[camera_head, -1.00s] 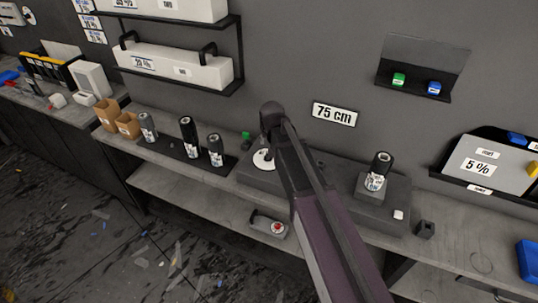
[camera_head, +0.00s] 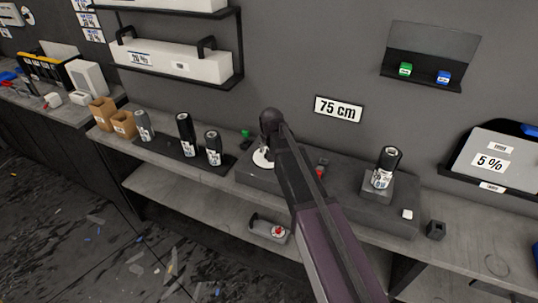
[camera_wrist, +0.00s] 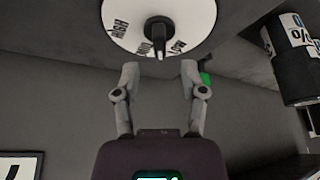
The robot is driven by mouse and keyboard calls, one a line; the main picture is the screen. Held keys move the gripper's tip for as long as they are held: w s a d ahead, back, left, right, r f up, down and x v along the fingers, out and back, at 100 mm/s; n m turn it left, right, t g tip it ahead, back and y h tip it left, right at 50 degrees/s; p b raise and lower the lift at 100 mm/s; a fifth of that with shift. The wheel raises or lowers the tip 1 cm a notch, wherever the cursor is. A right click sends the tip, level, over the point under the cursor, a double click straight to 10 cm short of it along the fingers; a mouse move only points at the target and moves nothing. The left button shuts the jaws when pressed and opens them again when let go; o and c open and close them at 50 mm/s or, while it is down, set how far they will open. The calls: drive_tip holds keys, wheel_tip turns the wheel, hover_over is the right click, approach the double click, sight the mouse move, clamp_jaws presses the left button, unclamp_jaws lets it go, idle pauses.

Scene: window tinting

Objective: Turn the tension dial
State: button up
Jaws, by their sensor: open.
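The tension dial (camera_wrist: 185,15) is a white disc at the top of the wrist view. It has a black pointer knob (camera_wrist: 158,32) at its centre and printed labels, one reading HIGH. The pointer's end lies between the middle label and the right-hand one. My gripper (camera_wrist: 160,70) is open and empty, its two fingers apart just below the dial's rim in that view, not around the knob. In the head view the dial (camera_head: 262,158) shows as a white disc on a dark machine (camera_head: 340,199), partly hidden by my arm, which also hides the fingers.
A black roll (camera_head: 385,165) stands on the machine's right part, with a red piece (camera_head: 320,173) beside my arm. Several rolls (camera_head: 185,135) stand on the bench at left. A 75 cm sign (camera_head: 338,109) hangs on the wall behind. A green piece (camera_wrist: 206,78) is near the right finger.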

sight(268, 150)
drive_tip(key=shift+b+x, duration=1.5)
drive_tip(key=shift+x, duration=0.45)
clamp_jaws()
